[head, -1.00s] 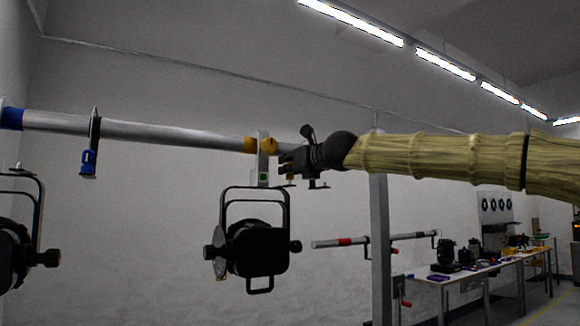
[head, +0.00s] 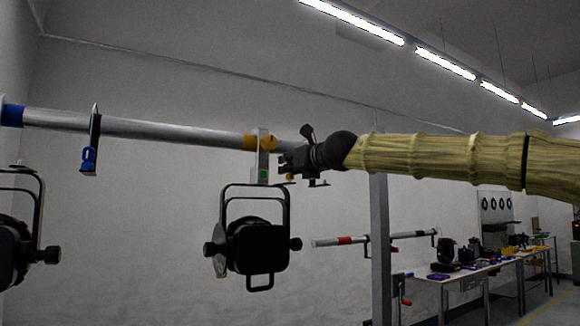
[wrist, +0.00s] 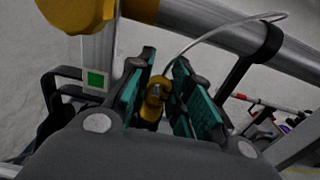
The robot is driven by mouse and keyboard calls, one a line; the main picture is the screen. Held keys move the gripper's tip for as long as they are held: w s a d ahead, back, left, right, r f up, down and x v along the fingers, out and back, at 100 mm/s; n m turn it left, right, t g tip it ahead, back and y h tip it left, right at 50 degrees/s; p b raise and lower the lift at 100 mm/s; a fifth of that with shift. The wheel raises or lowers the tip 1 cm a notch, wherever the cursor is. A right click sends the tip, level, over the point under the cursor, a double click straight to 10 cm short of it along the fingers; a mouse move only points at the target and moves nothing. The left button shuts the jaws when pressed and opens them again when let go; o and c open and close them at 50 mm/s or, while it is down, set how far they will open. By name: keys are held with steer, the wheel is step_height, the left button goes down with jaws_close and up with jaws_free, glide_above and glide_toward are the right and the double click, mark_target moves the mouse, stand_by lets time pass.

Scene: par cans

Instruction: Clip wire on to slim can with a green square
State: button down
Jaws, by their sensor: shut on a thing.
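The slim can (head: 258,250) is black and hangs by its yoke from a pale hook clamp (head: 264,160) on the silver pipe (head: 170,130). A green square (head: 262,174) marks the clamp; it also shows in the wrist view (wrist: 95,79). My gripper (head: 285,162) is just right of the clamp, below the pipe. In the wrist view, its teal fingers (wrist: 158,95) are shut on a brass-yellow clip (wrist: 153,105). A thin wire (wrist: 215,32) curves from near the clip up and right toward the pipe. I cannot tell whether the clip touches the can's hardware.
A yellow knob and band (head: 262,142) sit at the clamp. A grey post (head: 381,250) and tables (head: 470,272) stand at the right.

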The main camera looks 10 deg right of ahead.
steer(key=shift+f, duration=0.4)
stand_by(0.5)
steer(key=c, duration=1.2)
jaws_free()
steer(key=shift+c, duration=0.2)
steer(key=v, duration=1.2)
